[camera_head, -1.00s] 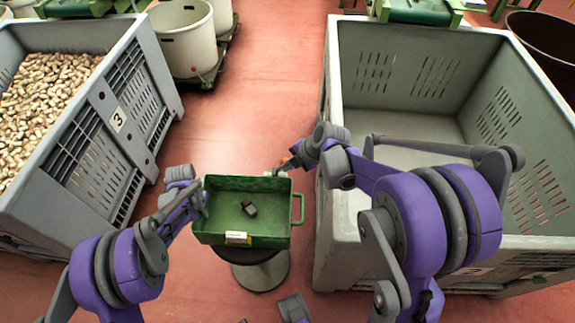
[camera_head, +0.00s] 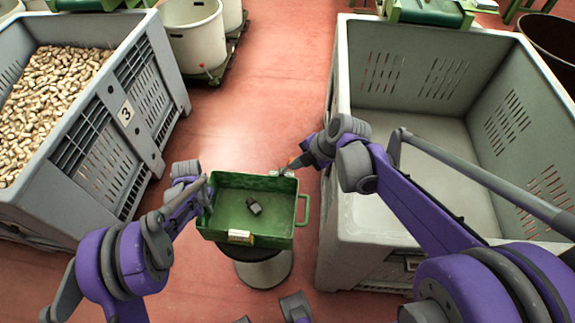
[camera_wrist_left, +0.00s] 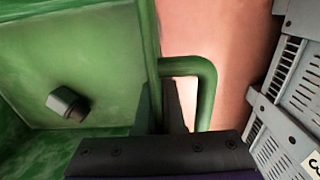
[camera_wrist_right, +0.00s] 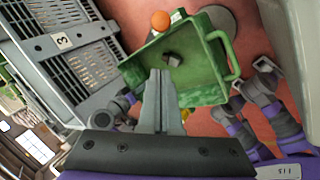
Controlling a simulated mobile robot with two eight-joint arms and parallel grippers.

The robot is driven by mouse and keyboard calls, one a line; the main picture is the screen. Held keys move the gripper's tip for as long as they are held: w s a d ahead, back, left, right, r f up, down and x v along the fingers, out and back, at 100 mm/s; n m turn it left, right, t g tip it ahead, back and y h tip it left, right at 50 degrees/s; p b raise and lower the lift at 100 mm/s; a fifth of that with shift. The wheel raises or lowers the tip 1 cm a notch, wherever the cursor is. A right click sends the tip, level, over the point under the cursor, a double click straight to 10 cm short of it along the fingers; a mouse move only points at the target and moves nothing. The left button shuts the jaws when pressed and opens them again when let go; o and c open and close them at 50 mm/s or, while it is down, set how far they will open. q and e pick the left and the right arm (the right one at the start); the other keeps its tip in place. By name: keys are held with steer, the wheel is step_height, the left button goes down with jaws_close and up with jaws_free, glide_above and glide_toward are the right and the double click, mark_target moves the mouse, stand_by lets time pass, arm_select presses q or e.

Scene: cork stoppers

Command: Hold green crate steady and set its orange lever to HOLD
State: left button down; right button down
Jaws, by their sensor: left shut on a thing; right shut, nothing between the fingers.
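The green crate (camera_head: 217,228) sits upright on a round stool, with a label on its near wall and a dark block (camera_head: 254,208) inside. My left gripper (camera_head: 205,190) is shut on the crate at its left side; the left wrist view shows the fingers (camera_wrist_left: 167,108) between the crate wall and the green handle. My right gripper (camera_head: 284,172) is shut and empty by the crate's far right corner. In the right wrist view its closed tips (camera_wrist_right: 160,75) overlap the crate, and the lever's round orange knob (camera_wrist_right: 160,20) shows above them. The HOLD marking is not readable.
A large empty grey bin (camera_head: 345,240) stands close on the right, beside my right arm. A grey bin marked 3 (camera_head: 150,150) full of corks stands on the left. White tubs (camera_head: 190,45) are at the back. Red floor is clear behind the crate.

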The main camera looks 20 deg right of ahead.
steer(key=shift+v, duration=1.7)
steer(key=shift+s+d+f, duration=0.1)
steer(key=shift+d+f, duration=0.05)
steer(key=shift+d, duration=0.05)
arm_select(q)
steer(key=c, duration=0.9)
jaws_free()
steer(key=shift+c, duration=0.2)
